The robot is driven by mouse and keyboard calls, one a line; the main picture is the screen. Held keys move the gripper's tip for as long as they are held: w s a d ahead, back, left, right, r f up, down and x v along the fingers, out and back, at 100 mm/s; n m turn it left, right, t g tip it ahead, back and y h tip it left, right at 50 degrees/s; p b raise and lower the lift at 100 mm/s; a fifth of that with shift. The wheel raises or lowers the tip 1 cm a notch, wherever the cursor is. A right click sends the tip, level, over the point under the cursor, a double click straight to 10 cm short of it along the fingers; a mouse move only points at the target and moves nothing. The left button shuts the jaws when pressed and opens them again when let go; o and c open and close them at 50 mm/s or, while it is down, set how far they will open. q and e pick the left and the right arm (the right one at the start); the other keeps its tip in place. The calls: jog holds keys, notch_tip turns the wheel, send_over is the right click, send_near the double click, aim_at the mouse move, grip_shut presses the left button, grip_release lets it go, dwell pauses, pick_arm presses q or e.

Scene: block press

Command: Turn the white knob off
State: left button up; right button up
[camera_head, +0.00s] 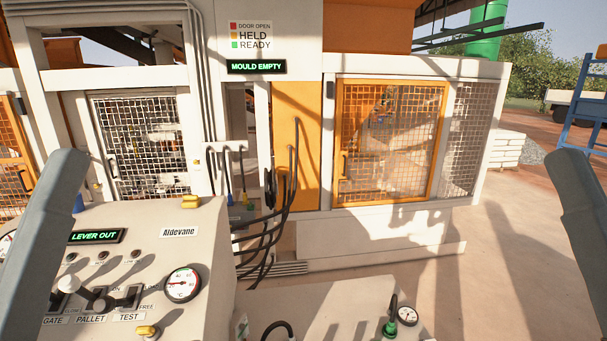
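A pale, whitish knob (69,284) stands on the left of the sloping control panel (150,245), above the label GATE (53,320). A dark switch (131,296) is above the TEST label. I cannot tell which way the pale knob is set. A grey part of my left arm rises at the left edge, over the panel's left side. A grey part of my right arm rises at the right edge, away from the panel. Neither gripper's fingertips show.
The panel also has a gauge (182,284), a green-lit LEVER OUT display (96,236) and yellow knobs (190,201) (147,331). The machine's MOULD EMPTY sign (256,67) is lit. A second pale console (330,305) carries a green-based lever (390,325). Open floor lies to the right.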

pick_arm(q)
notch_tip(320, 180, up, 10)
jog(key=p, duration=0.7)
jog(key=shift+r, duration=0.25)
jog(key=shift+f, duration=0.2)
jog(key=c, duration=0.3)
pick_arm(e)
notch_tip(320, 180, up, 10)
